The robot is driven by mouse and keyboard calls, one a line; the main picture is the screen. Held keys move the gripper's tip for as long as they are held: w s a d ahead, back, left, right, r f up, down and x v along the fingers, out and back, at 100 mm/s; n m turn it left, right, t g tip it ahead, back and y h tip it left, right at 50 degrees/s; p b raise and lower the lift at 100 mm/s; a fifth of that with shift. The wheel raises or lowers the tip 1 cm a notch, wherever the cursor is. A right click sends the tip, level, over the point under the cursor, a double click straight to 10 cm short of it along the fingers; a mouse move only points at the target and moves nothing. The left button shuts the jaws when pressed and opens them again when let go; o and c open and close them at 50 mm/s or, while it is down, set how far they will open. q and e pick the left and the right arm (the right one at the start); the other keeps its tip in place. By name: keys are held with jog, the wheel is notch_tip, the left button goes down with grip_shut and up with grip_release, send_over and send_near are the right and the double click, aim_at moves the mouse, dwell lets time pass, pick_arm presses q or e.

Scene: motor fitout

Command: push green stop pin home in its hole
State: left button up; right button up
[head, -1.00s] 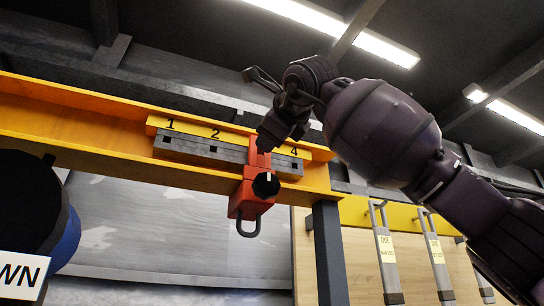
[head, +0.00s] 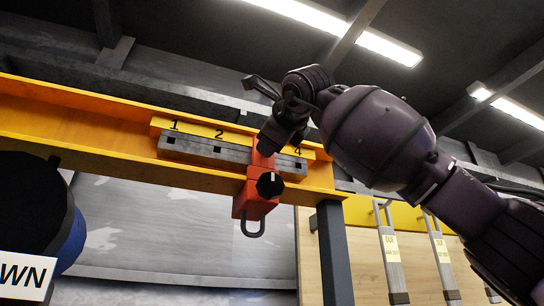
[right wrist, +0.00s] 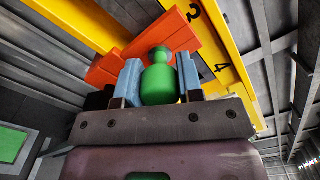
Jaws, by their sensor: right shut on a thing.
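The green stop pin (right wrist: 158,85) is between the two blue-padded fingers of my right gripper (right wrist: 160,84) in the right wrist view. The gripper is shut on it. The pin's narrower far end lies against the red trolley (right wrist: 118,62) in the picture; I cannot tell how deep it sits, and its hole is hidden. In the head view my right gripper (head: 268,143) is at the upper part of the red trolley (head: 256,196), which hangs on the yellow beam (head: 110,138). The pin is hidden there. My left gripper is not in view.
A grey strip (head: 205,150) with square holes and numbers runs along the beam; the trolley covers the place between 2 and 4. A dark post (head: 333,255) stands below the beam. A blue-black round body (head: 68,235) is at left. Grey handled bars (head: 391,262) hang at right.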

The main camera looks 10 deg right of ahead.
jog(key=shift+w, duration=0.1)
jog(key=o, duration=1)
jog(key=shift+s, duration=0.45)
pick_arm(q)
jog(key=b, duration=0.1)
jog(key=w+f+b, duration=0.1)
jog(key=b, duration=0.1)
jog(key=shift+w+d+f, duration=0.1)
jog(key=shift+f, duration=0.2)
pick_arm(e)
jog(key=s, duration=0.3)
jog(key=s+d, duration=0.1)
jog(key=s, duration=0.2)
jog(key=s+d, duration=0.1)
jog(key=s, duration=0.2)
jog(key=shift+s, duration=0.35)
